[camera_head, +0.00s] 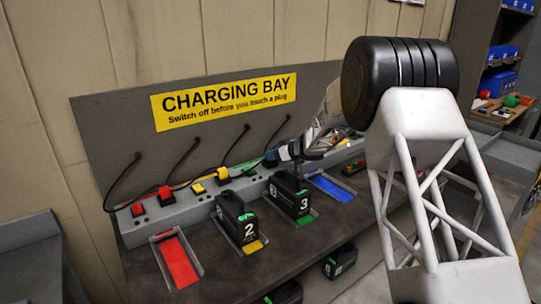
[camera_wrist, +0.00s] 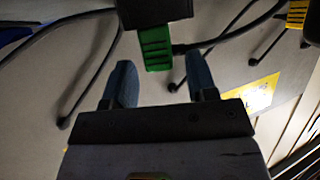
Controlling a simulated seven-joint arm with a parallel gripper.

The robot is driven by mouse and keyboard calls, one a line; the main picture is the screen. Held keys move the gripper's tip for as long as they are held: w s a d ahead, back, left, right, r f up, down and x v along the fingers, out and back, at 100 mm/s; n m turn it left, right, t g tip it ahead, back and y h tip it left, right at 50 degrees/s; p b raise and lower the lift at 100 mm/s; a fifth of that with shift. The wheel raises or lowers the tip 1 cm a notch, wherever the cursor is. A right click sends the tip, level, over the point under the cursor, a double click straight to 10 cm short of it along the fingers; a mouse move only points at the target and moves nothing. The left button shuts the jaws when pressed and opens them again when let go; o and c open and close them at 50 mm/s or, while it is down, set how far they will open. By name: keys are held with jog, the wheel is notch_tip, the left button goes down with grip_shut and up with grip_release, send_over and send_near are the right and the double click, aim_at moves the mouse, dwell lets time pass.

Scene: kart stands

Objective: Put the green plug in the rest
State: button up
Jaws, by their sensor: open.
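The green plug (camera_wrist: 155,47) shows in the wrist view as a ribbed green piece against a black block (camera_wrist: 155,12). A black cable runs off to its right. My gripper (camera_wrist: 162,78) is open, with one finger to each side and the green plug just past the fingertips, between them; I see no contact. In the head view my gripper (camera_head: 290,150) is at the grey socket strip, behind the battery marked 3 (camera_head: 289,195), and hides part of the strip. I cannot make out the green plug or its rest clearly there.
Red (camera_head: 165,192) and yellow (camera_head: 222,173) plugs or switches stand along the grey strip (camera_head: 185,210), with black cables on the back panel. Battery 2 (camera_head: 236,220) stands in front. The red tray (camera_head: 177,262) and blue tray (camera_head: 332,188) are empty.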

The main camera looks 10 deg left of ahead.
jog(key=v, duration=1)
dwell(0.7)
